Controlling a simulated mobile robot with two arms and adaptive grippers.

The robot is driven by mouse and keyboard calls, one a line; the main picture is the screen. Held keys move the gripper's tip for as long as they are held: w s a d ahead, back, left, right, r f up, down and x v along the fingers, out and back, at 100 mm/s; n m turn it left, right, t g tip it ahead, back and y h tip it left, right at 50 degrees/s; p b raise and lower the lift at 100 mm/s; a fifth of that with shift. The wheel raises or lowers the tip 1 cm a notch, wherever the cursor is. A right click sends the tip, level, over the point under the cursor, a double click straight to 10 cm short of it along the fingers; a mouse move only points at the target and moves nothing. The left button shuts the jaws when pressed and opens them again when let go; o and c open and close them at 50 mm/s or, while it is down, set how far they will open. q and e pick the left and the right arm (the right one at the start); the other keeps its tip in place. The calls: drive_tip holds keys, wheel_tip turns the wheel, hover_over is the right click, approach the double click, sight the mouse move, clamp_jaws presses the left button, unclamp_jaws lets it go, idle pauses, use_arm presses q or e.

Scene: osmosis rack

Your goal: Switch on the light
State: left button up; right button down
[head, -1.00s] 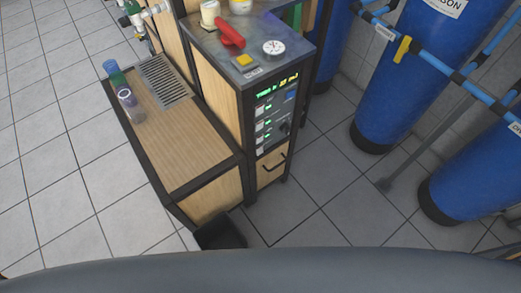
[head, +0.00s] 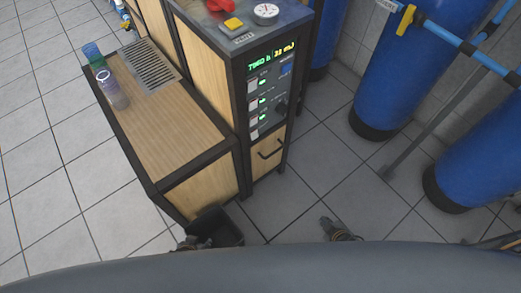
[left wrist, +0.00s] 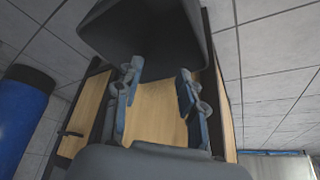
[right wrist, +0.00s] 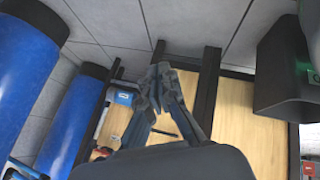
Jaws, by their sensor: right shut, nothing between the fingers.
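The control panel (head: 270,95) is on the front of the tall rack cabinet, with a lit green display (head: 271,58), several pale switches (head: 252,110) with green lights, and a dark knob (head: 281,106). I cannot tell which control is for the light. A yellow button (head: 233,24) is on the cabinet top. My left gripper (head: 193,243) is low, by the black bin; in the left wrist view its fingers (left wrist: 160,82) are apart and empty. My right gripper (head: 330,228) is low, right of the cabinet; its fingers (right wrist: 163,76) are together and empty. Neither touches the panel.
A black bin (head: 216,228) stands on the floor before the low wooden bench (head: 160,125), which carries two cups (head: 112,92) and a metal grate (head: 150,63). Blue tanks (head: 400,90) and blue pipes (head: 470,48) are at the right. Tiled floor (head: 310,180) is clear beside the cabinet.

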use_arm(q)
drive_tip(key=w+d+r+t+b, duration=0.2)
drive_tip(key=w+r+t+b, duration=0.1)
drive_tip(key=w+r+b, duration=0.6)
use_arm(e)
drive_tip(key=w+a+r+n+t+y+p, duration=0.1)
drive_tip(key=w+a+r+n+t, duration=0.15)
drive_tip(key=w, duration=0.35)
drive_tip(key=w+a+r+n+t+y+p, duration=0.1)
drive_tip(key=w+a+r+n+t+y, duration=0.1)
drive_tip(key=w+r+n, duration=0.25)
use_arm(q)
wheel_tip(320, 180, up, 14)
drive_tip(key=w+t+h+b, duration=0.1)
drive_tip(key=w+t+b, duration=0.1)
drive_tip(key=b, duration=0.6)
drive_tip(key=shift+w+d+t+b, duration=0.25)
drive_tip(key=shift+d+t, duration=0.2)
drive_tip(key=shift+t, duration=0.35)
use_arm(e)
drive_tip(key=w+a+r+n+t+y, duration=0.2)
drive_tip(key=a+r+n+y, duration=0.3)
drive_tip(key=a+r+n, duration=0.3)
drive_tip(key=shift+w+a+r, duration=0.2)
drive_tip(key=shift+a+r, duration=0.45)
drive_tip(key=shift+r, duration=1.1)
